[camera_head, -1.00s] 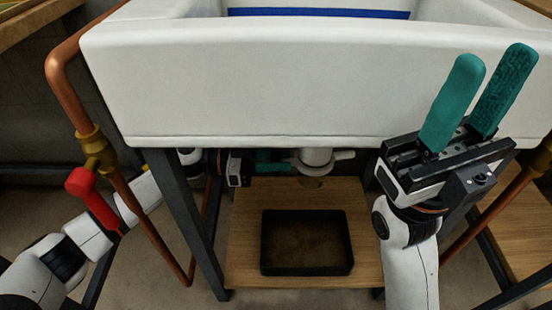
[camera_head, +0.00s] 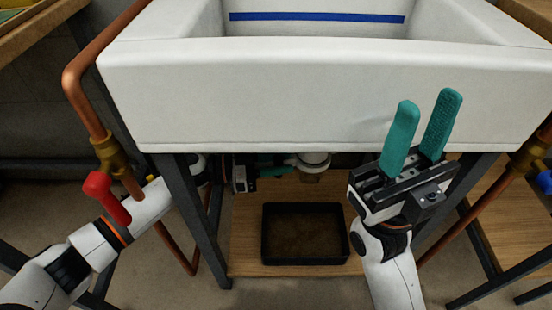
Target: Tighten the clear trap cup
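The clear trap cup (camera_head: 311,177) hangs under the sink, beneath a white winged collar (camera_head: 308,160). Only its upper part shows clearly, brownish against the wood. My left gripper (camera_head: 288,169) reaches in from the left under the sink, its teal fingers beside the collar's left side. The sink edge and shadow partly hide it. I cannot tell whether its fingers are apart or touch the collar. My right gripper (camera_head: 429,98) points upward in front of the sink's right side, open and empty, away from the cup.
The white sink (camera_head: 300,100) stands on dark legs. A black tray (camera_head: 305,234) sits on a wooden shelf (camera_head: 245,225) below the cup. A copper pipe (camera_head: 88,115) with a red-handled valve (camera_head: 104,192) runs at the left, close to my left arm. Another valve with a blue handle (camera_head: 545,181) is at the right.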

